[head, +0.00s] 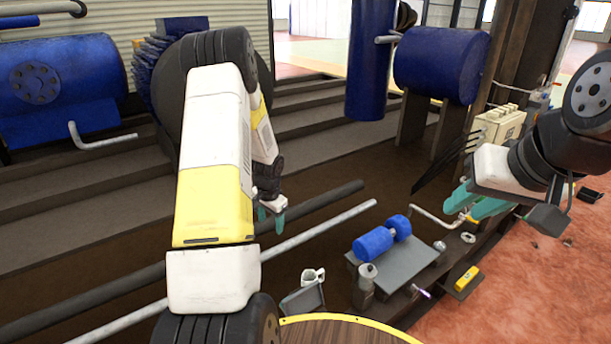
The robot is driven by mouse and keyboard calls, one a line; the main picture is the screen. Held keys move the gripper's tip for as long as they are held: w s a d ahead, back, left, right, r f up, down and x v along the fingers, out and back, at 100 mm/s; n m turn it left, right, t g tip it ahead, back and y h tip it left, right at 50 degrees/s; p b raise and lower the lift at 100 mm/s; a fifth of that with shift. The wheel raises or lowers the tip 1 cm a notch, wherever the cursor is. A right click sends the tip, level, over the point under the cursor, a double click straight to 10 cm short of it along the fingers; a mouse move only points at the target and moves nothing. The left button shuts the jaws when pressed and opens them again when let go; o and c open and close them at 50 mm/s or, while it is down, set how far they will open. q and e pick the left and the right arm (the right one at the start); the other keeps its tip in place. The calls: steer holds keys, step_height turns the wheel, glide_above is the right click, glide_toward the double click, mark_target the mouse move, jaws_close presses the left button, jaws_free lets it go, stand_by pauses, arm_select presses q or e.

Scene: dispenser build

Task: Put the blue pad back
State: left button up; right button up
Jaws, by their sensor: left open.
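A blue two-part roller-shaped piece (375,243), which may be the blue pad, lies on a grey slab (408,262) at lower centre right. I cannot tell for sure that it is the pad. My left gripper (271,216) points down with its teal fingertips apart, open and empty, left of the blue piece and apart from it. My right gripper (477,204) comes in from the right, its teal fingers right of the blue piece, near a bent metal rod (436,217). Whether its fingers are shut or hold anything is unclear.
A grey bottle (365,284), a white cup (313,275) and a yellow block (466,278) stand around the slab. Long bars (318,229) cross the floor below my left gripper. A round wooden table edge (340,330) is in front. Large blue cylinders (440,64) stand behind.

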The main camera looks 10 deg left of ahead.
arm_select(q)
steer(key=s+d+r+n+t, duration=0.1)
steer(key=s+d+r, duration=0.2)
steer(key=r, duration=0.5)
steer(key=s+d+r+n, duration=0.1)
steer(key=s+d+r, duration=0.15)
steer(key=r, duration=0.55)
steer(key=s+d+r+n+t, duration=0.1)
steer(key=s+d+r, duration=0.15)
steer(key=r, duration=0.65)
steer(key=s+d+r+h, duration=0.1)
steer(key=s+d+r, duration=0.1)
steer(key=s, duration=0.4)
steer(key=s+d+r+t+h, duration=0.1)
steer(key=s+d+r, duration=0.2)
steer(key=s, duration=0.4)
steer(key=s+d+r+n+t+h, duration=0.1)
steer(key=s+d+r, duration=0.2)
steer(key=s, duration=0.3)
steer(key=shift+s+r, duration=0.2)
steer(key=shift+r, duration=0.45)
steer(key=shift+d, duration=0.1)
